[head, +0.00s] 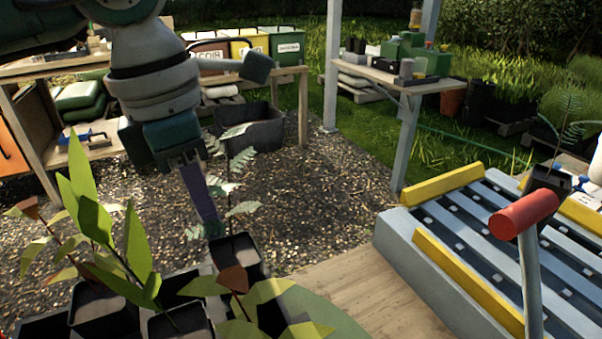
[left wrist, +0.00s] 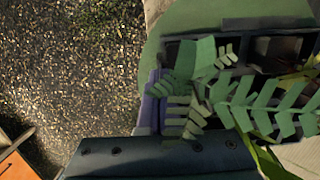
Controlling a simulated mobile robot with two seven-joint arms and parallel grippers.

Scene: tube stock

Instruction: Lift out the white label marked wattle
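My right gripper is out of view.
Broad-leaved seedlings (head: 133,245) crowd the front left. A red-headed, grey-handled object (head: 524,214) stands at front right before a roller bench with yellow rails (head: 445,184). A wooden side table (head: 390,78) stands behind. Gravel (head: 320,195) lies open between.

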